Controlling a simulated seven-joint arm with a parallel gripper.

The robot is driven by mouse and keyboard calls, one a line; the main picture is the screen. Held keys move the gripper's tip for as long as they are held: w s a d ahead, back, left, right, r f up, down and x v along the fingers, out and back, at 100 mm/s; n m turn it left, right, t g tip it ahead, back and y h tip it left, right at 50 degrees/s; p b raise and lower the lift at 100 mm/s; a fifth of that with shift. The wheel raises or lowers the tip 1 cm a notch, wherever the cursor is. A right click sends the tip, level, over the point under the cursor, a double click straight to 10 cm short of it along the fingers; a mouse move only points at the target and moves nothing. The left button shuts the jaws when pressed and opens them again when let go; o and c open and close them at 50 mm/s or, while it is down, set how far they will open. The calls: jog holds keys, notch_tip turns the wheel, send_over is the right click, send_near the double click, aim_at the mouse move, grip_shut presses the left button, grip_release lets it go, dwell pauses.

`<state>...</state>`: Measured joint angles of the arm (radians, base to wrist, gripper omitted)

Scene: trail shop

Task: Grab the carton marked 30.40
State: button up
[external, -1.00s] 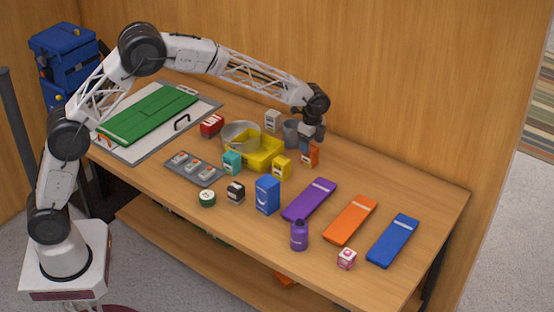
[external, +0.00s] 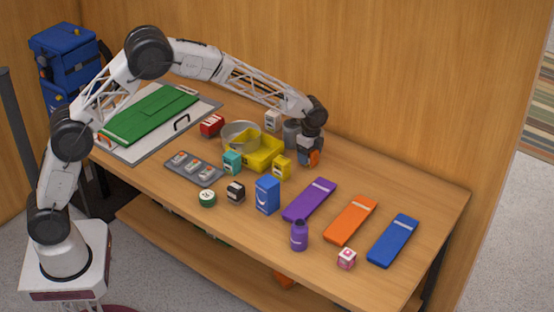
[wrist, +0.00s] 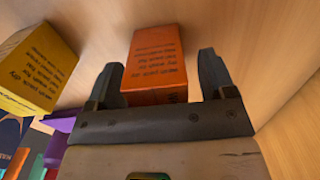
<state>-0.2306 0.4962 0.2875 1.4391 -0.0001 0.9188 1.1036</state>
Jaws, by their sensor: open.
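Several small cartons stand on the table; their price marks are too small to read, so I cannot tell which is 30.40. My gripper (external: 310,157) points down at the orange carton (external: 316,159), partly hiding it. In the wrist view, my open fingers (wrist: 159,78) are on either side of the orange carton (wrist: 155,58), with gaps showing. Other cartons are yellow (external: 282,168), teal (external: 232,162), white (external: 272,121), red (external: 212,125), black (external: 236,192), blue (external: 267,196) and pink-and-white (external: 347,259). The yellow carton also shows in the wrist view (wrist: 38,68).
Purple (external: 310,200), orange (external: 350,221) and blue (external: 392,241) flat pieces lie to the right. The wooden wall rises behind.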

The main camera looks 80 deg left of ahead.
jog(key=c, duration=1.1)
jog(key=shift+o, duration=0.2)
jog(key=shift+r, duration=0.15)
jog(key=shift+r, duration=4.9)
